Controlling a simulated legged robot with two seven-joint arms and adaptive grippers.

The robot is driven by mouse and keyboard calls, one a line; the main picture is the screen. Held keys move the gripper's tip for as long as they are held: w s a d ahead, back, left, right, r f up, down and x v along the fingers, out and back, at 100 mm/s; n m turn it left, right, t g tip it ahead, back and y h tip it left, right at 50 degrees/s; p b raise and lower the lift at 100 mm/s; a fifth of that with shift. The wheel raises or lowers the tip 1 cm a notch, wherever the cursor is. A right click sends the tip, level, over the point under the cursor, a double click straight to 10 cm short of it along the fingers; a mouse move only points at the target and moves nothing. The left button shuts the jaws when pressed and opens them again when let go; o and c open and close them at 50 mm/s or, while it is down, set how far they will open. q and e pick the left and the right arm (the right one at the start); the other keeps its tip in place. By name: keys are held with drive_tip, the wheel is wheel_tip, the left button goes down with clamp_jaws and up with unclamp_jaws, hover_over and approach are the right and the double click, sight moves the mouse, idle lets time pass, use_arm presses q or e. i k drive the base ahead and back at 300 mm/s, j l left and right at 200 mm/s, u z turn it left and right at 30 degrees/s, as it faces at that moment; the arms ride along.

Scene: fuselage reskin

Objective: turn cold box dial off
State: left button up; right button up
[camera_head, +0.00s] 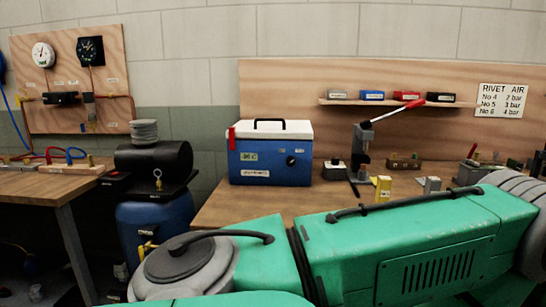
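The cold box (271,172) is a blue box with a white lid and a black carry handle, standing on the wooden workbench in the middle of the view. Its dial (291,161) is a small black round knob on the right of the front face. The dial's pointer setting is too small to read. A small greenish display (249,156) with characters sits left of the dial, and a white label is below it. A red latch (232,138) is at the lid's left edge. Neither gripper is in view.
A lever press (362,150) with a red-tipped handle and small blocks stand right of the box on the workbench (225,208). A black cylinder (153,158) is to the left. A green casing fills the bottom foreground; I cannot tell whether it is mine.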

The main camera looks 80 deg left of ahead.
sight(290, 160)
drive_tip(key=k+j+u, duration=0.2)
drive_tip(key=u, duration=0.15)
drive_tip(key=k+j+u, duration=0.15)
drive_tip(key=j+u, duration=0.2)
drive_tip(key=k+j+u, duration=0.1)
drive_tip(key=j+u, duration=0.2)
drive_tip(key=k+j+u, duration=0.1)
drive_tip(key=j+u, duration=0.25)
drive_tip(key=k+j, duration=0.1)
drive_tip(key=j, duration=0.65)
drive_tip(key=k+j+u, duration=0.15)
drive_tip(key=j, duration=0.6)
drive_tip(key=i+l, duration=0.1)
drive_tip(key=l, duration=0.3)
drive_tip(key=i+l+u, duration=0.1)
drive_tip(key=l, duration=0.3)
drive_tip(key=i+l, duration=0.1)
drive_tip(key=l, duration=0.35)
drive_tip(key=i+l+u, duration=0.1)
drive_tip(key=l, duration=0.3)
